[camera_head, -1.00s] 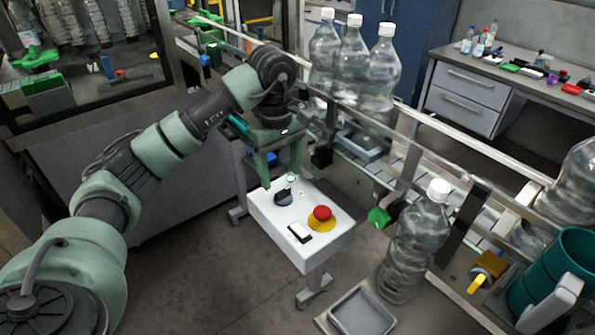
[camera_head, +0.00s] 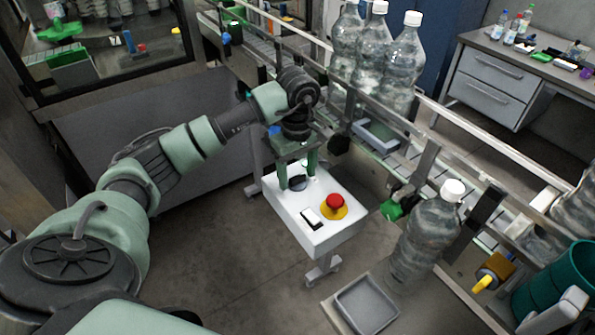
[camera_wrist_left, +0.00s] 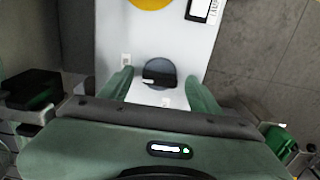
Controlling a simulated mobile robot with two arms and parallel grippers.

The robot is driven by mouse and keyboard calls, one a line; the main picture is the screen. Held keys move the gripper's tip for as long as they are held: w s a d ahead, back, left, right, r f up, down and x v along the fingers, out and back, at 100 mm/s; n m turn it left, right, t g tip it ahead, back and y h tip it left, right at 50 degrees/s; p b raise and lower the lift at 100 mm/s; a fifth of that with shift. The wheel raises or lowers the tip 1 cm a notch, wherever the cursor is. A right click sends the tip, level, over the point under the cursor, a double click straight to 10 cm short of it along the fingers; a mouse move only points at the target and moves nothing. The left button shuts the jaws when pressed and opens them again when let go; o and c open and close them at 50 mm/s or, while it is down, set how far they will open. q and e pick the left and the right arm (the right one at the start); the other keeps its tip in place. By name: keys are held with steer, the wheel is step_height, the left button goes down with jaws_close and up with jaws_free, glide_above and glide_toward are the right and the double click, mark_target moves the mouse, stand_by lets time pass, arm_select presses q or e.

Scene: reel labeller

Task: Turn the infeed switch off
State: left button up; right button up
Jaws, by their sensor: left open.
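A white control box (camera_head: 330,235) stands on a wheeled stand. It carries a dark round rotary switch (camera_head: 297,183), a red emergency button (camera_head: 334,201) on a yellow ring and a black-and-white rocker switch (camera_head: 312,219). No label shows which one is the infeed switch. My left gripper (camera_head: 298,182) is open over the rotary switch, fingers pointing down. In the left wrist view the rotary switch (camera_wrist_left: 158,74) lies between and slightly beyond the two green fingers (camera_wrist_left: 160,85), with gaps on both sides. Whether the fingertips touch the panel I cannot tell. My right gripper is not in view.
A conveyor with metal rails (camera_head: 430,160) runs behind the box, carrying large clear bottles (camera_head: 403,65). Another bottle (camera_head: 428,235) stands right of the box, near a grey tray (camera_head: 366,304). Open floor (camera_head: 225,270) lies left of the box.

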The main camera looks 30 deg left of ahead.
arm_select(q)
steer(key=c, duration=1.2)
jaws_close()
steer(key=shift+c, duration=0.8)
jaws_free()
steer(key=shift+n+b, duration=0.55)
steer(key=shift+n, duration=0.05)
steer(key=shift+w+f+n+b, duration=0.1)
steer(key=shift+n+b, duration=0.7)
steer(key=shift+n, duration=0.4)
steer(key=n+b, duration=0.2)
steer(key=n, duration=0.2)
steer(key=n+b, duration=0.1)
steer(key=n, duration=0.4)
steer(key=shift+b, duration=0.35)
steer(key=n+b, duration=0.1)
steer(key=n, duration=0.4)
steer(key=shift+r, duration=0.2)
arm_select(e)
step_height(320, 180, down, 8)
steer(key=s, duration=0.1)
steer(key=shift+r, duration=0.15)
arm_select(q)
steer(key=shift+n, duration=0.3)
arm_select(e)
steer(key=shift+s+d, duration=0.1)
